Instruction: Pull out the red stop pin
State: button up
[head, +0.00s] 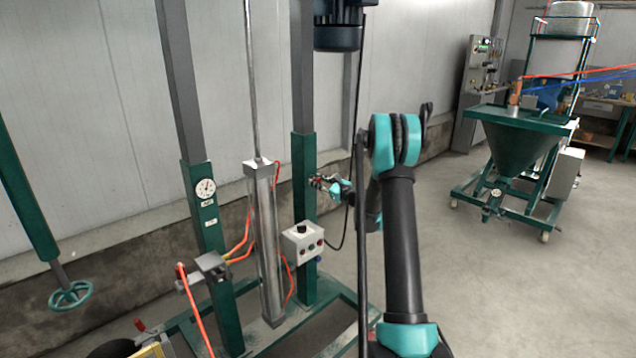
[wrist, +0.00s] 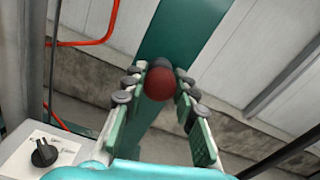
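The red stop pin shows as a round dark red knob (wrist: 160,84) in front of a green post in the wrist view. My gripper (wrist: 162,80) reaches towards it with the green-padded fingers on either side, and the knob fills the space between the fingertips. I cannot tell whether the pads press on it. In the head view my gripper (head: 320,182) is at the right green post (head: 304,170), at about mid height, and the pin is too small to make out clearly. The shank of the pin is hidden behind the knob.
A grey control box (head: 302,243) with a black knob and buttons sits just below my gripper. A metal cylinder (head: 264,240) stands left of the post, with orange hoses near it. A green hopper machine (head: 515,140) stands far right, with clear floor before it.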

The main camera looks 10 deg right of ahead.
aim_at(320, 182)
grip_shut()
jog(key=v, duration=0.4)
jog(key=shift+s+d, duration=0.2)
jog(key=shift+s, duration=0.2)
jog(key=o, duration=0.7)
grip_release()
jog(key=shift+d, duration=0.1)
jog(key=shift+s, duration=0.15)
jog(key=v, duration=1.1)
jog(key=shift+s+d, duration=0.3)
